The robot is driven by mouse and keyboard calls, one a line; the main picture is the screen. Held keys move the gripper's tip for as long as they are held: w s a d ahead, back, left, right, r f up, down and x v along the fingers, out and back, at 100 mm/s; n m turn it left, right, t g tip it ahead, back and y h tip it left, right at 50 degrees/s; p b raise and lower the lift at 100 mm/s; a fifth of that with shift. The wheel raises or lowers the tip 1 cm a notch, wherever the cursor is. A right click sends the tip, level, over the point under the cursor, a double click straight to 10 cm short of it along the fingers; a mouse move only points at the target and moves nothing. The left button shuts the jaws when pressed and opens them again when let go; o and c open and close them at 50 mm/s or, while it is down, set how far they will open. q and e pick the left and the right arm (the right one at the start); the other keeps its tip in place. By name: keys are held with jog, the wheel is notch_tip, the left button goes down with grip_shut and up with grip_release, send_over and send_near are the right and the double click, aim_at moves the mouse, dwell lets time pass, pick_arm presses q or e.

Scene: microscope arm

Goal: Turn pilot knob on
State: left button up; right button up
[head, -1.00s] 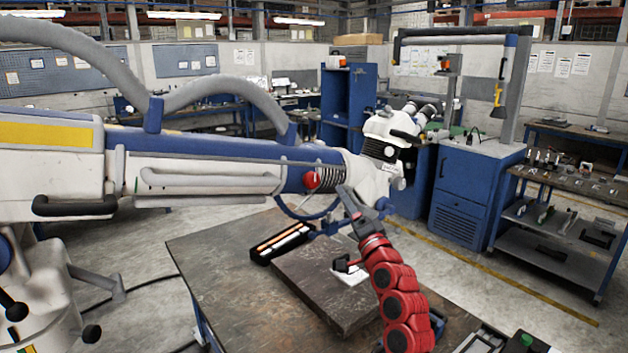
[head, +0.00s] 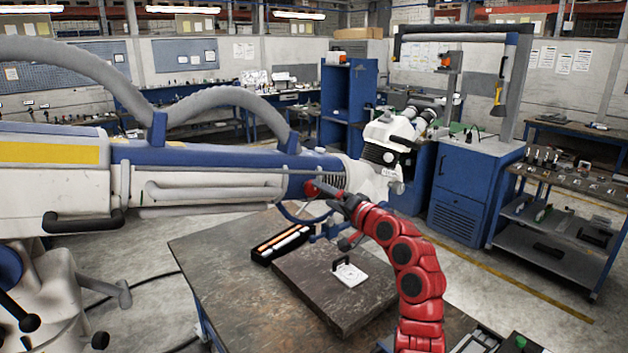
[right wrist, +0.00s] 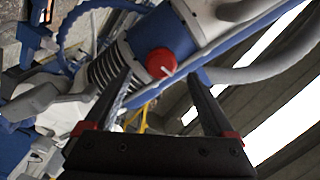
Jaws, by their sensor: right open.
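The pilot knob is a red round knob with a white line mark (right wrist: 166,64), on the microscope arm beside a black ribbed spring section. In the head view the red knob (head: 311,188) shows on the side of the blue-and-white microscope arm (head: 225,178), partly hidden by my gripper. My right gripper (head: 326,190) reaches in at the knob from the right. In the right wrist view the right gripper (right wrist: 160,76) is open, with one finger on each side of the knob. I cannot tell whether the fingers touch it. My left gripper is not in view.
Below stands a table (head: 215,265) with a dark slab (head: 330,300), a black tray (head: 280,243) and a small white item (head: 349,273). The microscope head (head: 388,145) is close to the right of my gripper. A blue cabinet (head: 470,185) stands behind.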

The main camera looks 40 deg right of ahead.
aim_at(316, 189)
jog(key=w, duration=0.2)
jog(key=w+p, duration=0.1)
jog(key=w, duration=0.1)
jog(key=shift+w+d+r, duration=0.2)
jog(key=shift+w, duration=0.1)
jog(key=shift+w+d+f+p, duration=0.15)
jog(key=shift+w+p, duration=0.2)
jog(key=shift+w, duration=0.25)
